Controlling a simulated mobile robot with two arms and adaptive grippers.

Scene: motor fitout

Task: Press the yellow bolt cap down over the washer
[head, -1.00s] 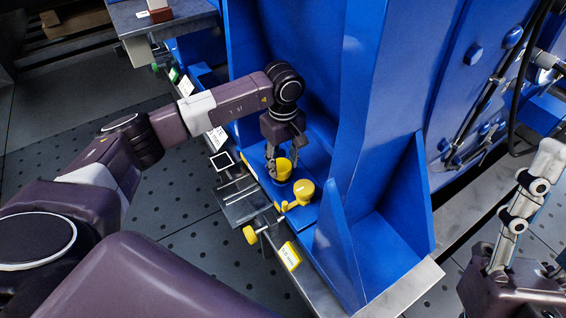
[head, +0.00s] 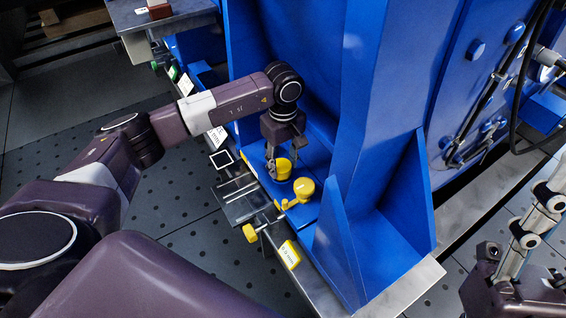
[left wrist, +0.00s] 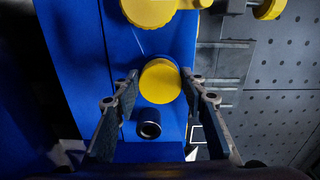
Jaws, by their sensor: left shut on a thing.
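The yellow bolt cap (head: 283,170) is between the fingers of my left gripper (head: 283,163), low over the blue base plate (head: 318,158). In the left wrist view the round yellow cap (left wrist: 160,80) sits between the fingertips (left wrist: 160,77), which are shut on it. The washer is not visible; whatever lies under the cap is hidden, and I cannot tell whether the cap touches the plate. My right gripper (head: 522,228) is at the lower right, far from the cap, and its opening is unclear.
A second, larger yellow cap (head: 304,187) stands beside the held one. A dark round stud or hole (left wrist: 149,122) is near the cap in the left wrist view. A tall blue wall (head: 345,195) rises to the right. A yellow knob (head: 250,233) is at the plate's front edge.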

